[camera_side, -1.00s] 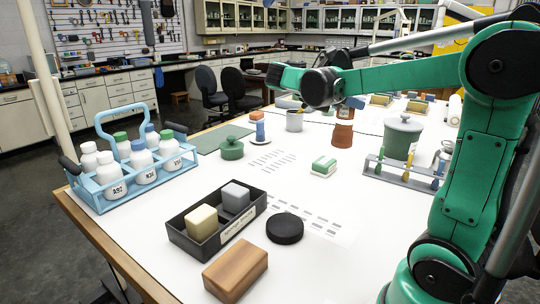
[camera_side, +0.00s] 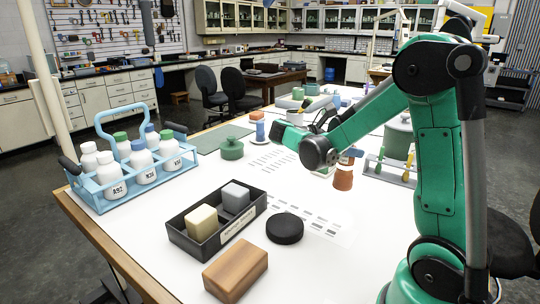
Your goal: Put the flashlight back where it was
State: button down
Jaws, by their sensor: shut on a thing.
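The flashlight (camera_side: 343,180) looks like a stubby orange-brown body, wider at its lower end, and is upright. My gripper (camera_side: 350,157) is shut on its upper part. The wrist stands in front of and to the left of it and hides part of the grip. The flashlight is over the white table (camera_side: 385,195), right of the table's middle. I cannot tell whether its lower end touches the surface.
A black tray (camera_side: 182,240) with two blocks, a black disc (camera_side: 285,228) and a wooden block (camera_side: 236,272) are in front. A blue bottle carrier (camera_side: 100,203) stands left. A tool rack (camera_side: 392,176) stands right. A marked white sheet (camera_side: 335,232) lies flat.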

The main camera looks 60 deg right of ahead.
aim_at(334, 185)
notch_tip(334, 185, down, 9)
jog(key=shift+f, duration=0.1)
dwell(0.4)
jog(key=shift+f, duration=0.15)
jog(key=shift+c, duration=1.6)
grip_release()
jog(key=v, duration=0.5)
jog(key=shift+w+a, duration=0.25)
jog(key=w+a+r+m+t+y, duration=0.1)
jog(key=a+r+m+t+y, duration=0.1)
jog(key=a+m+t+y, duration=0.3)
jog(key=w+a+r+m+t+y, duration=0.1)
jog(key=a+r+m+t+y, duration=0.2)
jog(key=a+m+t+y, duration=0.3)
jog(key=a+t, duration=0.4)
jog(key=a, duration=0.4)
jog(key=shift+w+y, duration=0.2)
jog(key=shift+y, duration=0.1)
